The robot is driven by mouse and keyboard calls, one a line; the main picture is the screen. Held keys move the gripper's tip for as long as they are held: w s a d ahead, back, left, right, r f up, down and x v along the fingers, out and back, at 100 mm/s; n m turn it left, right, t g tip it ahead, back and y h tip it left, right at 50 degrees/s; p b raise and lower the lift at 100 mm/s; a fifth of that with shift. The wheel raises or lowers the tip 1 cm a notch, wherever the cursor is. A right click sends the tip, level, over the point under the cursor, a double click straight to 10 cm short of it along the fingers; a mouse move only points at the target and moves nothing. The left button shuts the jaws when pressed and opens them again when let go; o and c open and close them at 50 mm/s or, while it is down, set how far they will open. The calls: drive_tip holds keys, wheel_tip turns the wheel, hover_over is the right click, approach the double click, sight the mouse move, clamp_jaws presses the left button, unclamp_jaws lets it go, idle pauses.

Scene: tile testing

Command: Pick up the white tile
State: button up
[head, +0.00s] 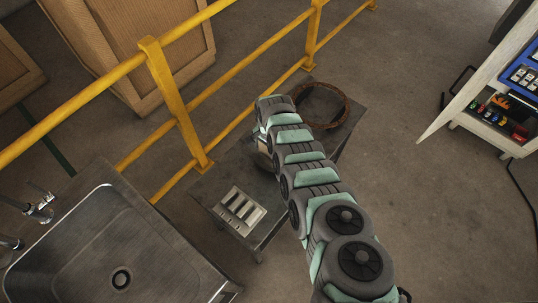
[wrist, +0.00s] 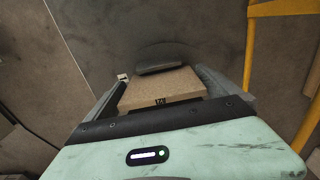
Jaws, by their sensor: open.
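A pale tan, flat-topped square piece (wrist: 162,88) with small dark marks on its near edge lies between the jaws of my gripper (wrist: 164,98) in the wrist view. Its colour is more beige than white, and I cannot tell whether it is the white tile. My gripper is open; whether it touches the piece is unclear. In the head view a small pale patch (head: 263,145) shows beside my arm, which hides most of that spot and the jaws. A light slotted rack (head: 239,210) sits near the front of the dark table (head: 210,185).
A brown ring (head: 345,106) lies at the table's far end. A yellow railing (head: 175,105) runs along the table's left side. A metal sink (head: 75,245) stands at lower left, wooden crates (head: 135,45) behind the railing, and a shelf unit (head: 480,75) at right.

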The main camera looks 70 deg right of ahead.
drive_tip(key=shift+c, duration=0.2)
drive_tip(key=c, duration=1.3)
drive_tip(key=shift+o, duration=0.2)
drive_tip(key=shift+r, duration=0.1)
